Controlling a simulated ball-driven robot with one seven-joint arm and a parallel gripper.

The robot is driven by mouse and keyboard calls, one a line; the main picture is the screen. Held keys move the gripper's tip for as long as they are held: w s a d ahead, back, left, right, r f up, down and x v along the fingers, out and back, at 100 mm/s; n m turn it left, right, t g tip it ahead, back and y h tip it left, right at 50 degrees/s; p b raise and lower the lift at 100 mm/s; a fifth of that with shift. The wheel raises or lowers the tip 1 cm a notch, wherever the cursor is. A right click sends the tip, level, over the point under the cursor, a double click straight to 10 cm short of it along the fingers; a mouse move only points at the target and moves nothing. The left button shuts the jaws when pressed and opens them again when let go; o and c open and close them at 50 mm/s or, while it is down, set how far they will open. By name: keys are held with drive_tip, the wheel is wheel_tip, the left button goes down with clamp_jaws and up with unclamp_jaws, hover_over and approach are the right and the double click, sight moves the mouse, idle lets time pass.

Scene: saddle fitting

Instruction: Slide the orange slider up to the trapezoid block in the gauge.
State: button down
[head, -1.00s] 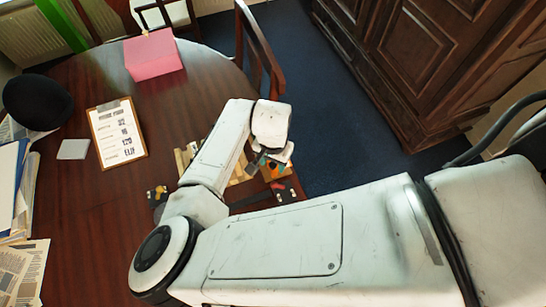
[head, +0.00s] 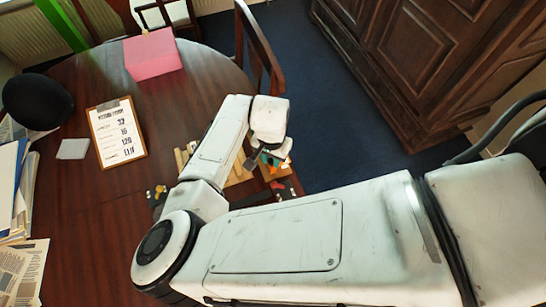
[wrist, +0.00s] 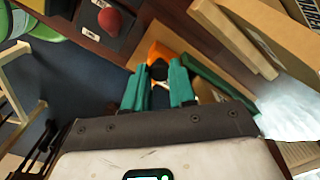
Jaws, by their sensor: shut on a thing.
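My gripper (wrist: 158,86) has teal fingers, which reach forward in the wrist view. They are shut on the orange slider (wrist: 157,50), whose front end shows just beyond the fingertips. In the head view, the orange slider (head: 287,164) is a small patch under my wrist, and my gripper (head: 273,160) is partly hidden by the arm. The wooden gauge pieces (head: 240,172) lie on the table below my forearm, largely covered. I cannot make out the trapezoid block in either view.
In the wrist view, wooden rails (wrist: 235,38) lie to the right of the fingers. A red knob (wrist: 110,20) on a dark plate is at upper left. A clipboard (head: 117,132) and pink box (head: 152,55) stand clear. The table's edge and blue floor are close by.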

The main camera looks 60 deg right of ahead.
drive_tip(key=w+d, duration=0.2)
drive_tip(key=w, duration=0.1)
drive_tip(key=shift+b, duration=0.3)
drive_tip(key=shift+a, duration=0.1)
drive_tip(key=c, duration=0.9)
unclamp_jaws()
drive_tip(key=shift+c, duration=0.2)
drive_tip(key=shift+r, duration=0.15)
wheel_tip(320, 180, up, 11)
drive_tip(key=b, duration=0.1)
drive_tip(key=shift+f, duration=0.2)
drive_tip(key=shift+c, duration=0.4)
